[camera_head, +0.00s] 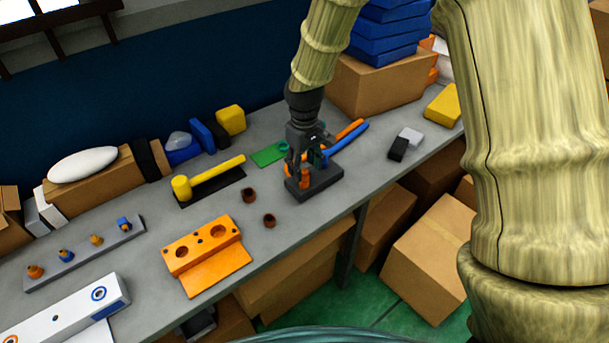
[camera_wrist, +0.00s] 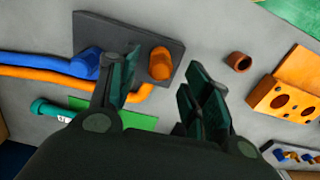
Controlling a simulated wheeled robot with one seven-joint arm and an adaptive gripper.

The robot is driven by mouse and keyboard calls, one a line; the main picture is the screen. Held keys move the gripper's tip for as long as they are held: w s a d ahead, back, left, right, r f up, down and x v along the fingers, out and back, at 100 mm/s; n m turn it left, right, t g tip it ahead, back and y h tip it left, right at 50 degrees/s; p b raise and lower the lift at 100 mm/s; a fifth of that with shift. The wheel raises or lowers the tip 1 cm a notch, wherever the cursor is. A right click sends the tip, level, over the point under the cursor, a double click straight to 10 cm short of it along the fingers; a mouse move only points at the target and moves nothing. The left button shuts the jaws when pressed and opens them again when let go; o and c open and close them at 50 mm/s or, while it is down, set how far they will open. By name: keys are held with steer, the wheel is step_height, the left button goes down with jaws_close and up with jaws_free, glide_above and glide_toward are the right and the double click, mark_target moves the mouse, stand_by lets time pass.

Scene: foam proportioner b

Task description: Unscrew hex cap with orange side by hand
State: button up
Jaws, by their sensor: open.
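A dark grey block (camera_head: 322,184) lies on the workbench, and it fills the upper left of the wrist view (camera_wrist: 130,30). An orange fitting (camera_wrist: 159,64), which looks like the hex cap, stands on the block near its right end. In the head view its orange side (camera_head: 304,178) shows just below my gripper. A blue fitting (camera_wrist: 86,62) sits on the same block to its left. My gripper (camera_head: 306,160) is above the block with its fingers pointing down. In the wrist view my gripper (camera_wrist: 162,84) is open, with the orange fitting between the fingers; contact cannot be told.
Blue and orange hoses (camera_head: 348,138) (camera_wrist: 40,72) run to the block. A green plate (camera_head: 269,154), brown rings (camera_head: 269,220), a yellow mallet (camera_head: 208,178) and an orange holed block (camera_head: 208,255) lie nearby. Boxes (camera_head: 378,84) stand behind. The bench's front edge is close.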

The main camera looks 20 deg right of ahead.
step_height(320, 180, up, 10)
steer(key=shift+f, duration=0.25)
